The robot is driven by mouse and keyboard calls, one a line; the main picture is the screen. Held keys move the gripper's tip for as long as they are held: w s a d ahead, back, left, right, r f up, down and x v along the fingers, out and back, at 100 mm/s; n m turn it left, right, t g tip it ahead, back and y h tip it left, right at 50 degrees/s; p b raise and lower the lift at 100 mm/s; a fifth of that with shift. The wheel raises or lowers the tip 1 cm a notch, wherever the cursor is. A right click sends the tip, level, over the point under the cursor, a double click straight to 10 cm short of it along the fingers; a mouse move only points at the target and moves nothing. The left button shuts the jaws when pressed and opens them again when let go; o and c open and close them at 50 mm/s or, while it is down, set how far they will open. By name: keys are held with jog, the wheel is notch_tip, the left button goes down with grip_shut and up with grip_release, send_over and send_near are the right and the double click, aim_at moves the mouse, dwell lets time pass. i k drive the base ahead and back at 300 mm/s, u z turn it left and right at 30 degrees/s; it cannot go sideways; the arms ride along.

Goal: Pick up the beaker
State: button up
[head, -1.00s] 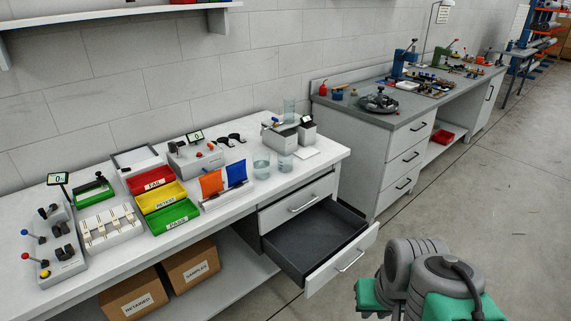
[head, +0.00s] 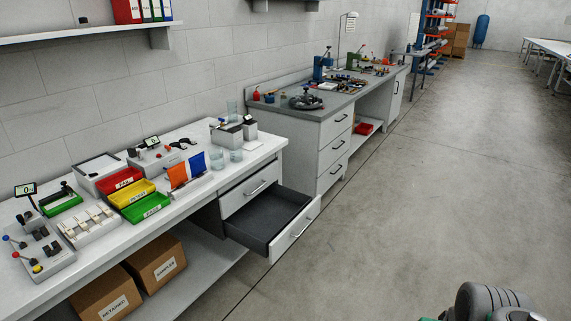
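The frames do not show which beaker the task means. My gripper is not in view; only a grey and green part of my arm shows at the bottom right, well away from the bench.
An open, empty drawer (head: 262,224) juts out below the beakers. Red, yellow and green trays (head: 131,195) and an orange and blue item (head: 186,173) stand left of them. A second workbench (head: 324,118) stands beyond. The floor (head: 430,190) to the right is clear.

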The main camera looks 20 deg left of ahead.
aim_at(236, 154)
jog(key=z, duration=0.05)
jog(key=i, duration=0.65)
jog(key=u, duration=0.5)
jog(key=i, duration=1)
jog(key=u, duration=1.4)
jog(key=i, duration=0.75)
jog(key=u, duration=1.05)
jog(key=i, duration=0.6)
